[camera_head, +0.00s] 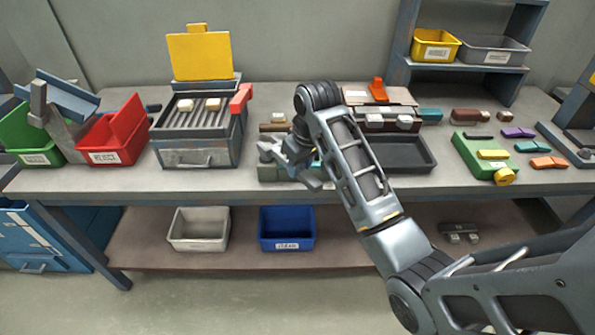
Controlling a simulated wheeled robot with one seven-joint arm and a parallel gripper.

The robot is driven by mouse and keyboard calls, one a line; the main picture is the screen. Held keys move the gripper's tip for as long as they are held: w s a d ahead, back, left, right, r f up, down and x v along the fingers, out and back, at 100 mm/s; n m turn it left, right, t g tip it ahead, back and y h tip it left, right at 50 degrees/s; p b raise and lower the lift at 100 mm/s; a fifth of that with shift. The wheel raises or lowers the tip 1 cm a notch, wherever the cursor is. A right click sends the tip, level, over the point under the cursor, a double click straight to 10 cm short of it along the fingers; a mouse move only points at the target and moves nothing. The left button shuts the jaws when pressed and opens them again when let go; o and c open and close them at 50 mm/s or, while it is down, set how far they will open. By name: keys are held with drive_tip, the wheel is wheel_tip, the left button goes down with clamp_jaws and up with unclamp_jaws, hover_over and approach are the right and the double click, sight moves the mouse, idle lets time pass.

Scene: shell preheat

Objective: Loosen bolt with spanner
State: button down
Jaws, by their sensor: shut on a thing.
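My gripper (272,153) is over the middle of the bench, above and in front of a low greenish block (270,173). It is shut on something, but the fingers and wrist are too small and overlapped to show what. I cannot make out a spanner or a bolt for certain. The greenish block is partly hidden behind my gripper, so I cannot tell whether the two touch.
The workbench (350,188) holds a grill-like unit (197,152) with a raised yellow plate, red (115,135) and green (30,140) bins on the left, and a dark tray (405,153). A green device (483,155) and coloured bars stand right. Bins sit on the lower shelf.

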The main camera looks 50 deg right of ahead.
drive_tip(key=shift+a+r, duration=0.2)
drive_tip(key=shift+r, duration=1.55)
